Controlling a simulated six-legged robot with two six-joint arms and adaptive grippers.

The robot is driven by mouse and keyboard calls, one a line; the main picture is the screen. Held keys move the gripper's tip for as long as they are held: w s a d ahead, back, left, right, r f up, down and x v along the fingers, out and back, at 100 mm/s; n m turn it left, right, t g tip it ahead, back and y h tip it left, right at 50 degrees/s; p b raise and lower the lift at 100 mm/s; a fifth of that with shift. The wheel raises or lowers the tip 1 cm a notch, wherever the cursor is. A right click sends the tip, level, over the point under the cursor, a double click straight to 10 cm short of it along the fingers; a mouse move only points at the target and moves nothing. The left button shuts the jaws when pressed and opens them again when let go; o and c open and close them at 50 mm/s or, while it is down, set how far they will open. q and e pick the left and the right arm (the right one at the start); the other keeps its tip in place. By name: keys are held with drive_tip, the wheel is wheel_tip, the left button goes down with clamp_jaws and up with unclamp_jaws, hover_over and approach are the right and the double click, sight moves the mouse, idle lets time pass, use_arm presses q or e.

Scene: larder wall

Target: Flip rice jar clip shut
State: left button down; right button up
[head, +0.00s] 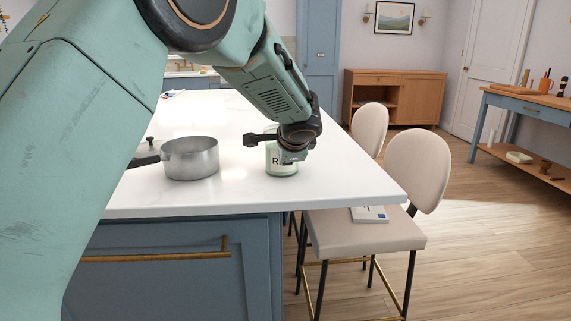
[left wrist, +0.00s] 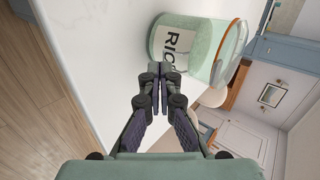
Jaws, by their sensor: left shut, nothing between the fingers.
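The rice jar (head: 283,170) is a greenish glass jar with a white label, standing on the white counter in the head view. In the left wrist view the jar (left wrist: 200,42) shows its "RIC" label and an orange ring at its mouth end. My left gripper (left wrist: 160,69) is shut and empty, with its tips in front of the label from that camera; whether they touch the glass I cannot tell. In the head view my left arm hides the jar's top. I cannot make out the clip or its position. My right gripper is out of view.
A grey metal pot (head: 190,160) stands on the white counter (head: 240,195) left of the jar. Two beige chairs (head: 418,165) stand along the counter's right side, with a book (head: 369,214) on the nearer seat. The counter's front right corner is clear.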

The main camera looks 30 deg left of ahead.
use_arm(q)
drive_tip(key=shift+w+a, duration=0.2)
drive_tip(key=shift+w, duration=0.05)
drive_tip(key=shift+s+d+r+p, duration=0.1)
drive_tip(key=shift+r+p, duration=0.55)
drive_tip(key=shift+r, duration=0.15)
drive_tip(key=shift+f, duration=0.1)
drive_tip(key=shift+d, duration=0.1)
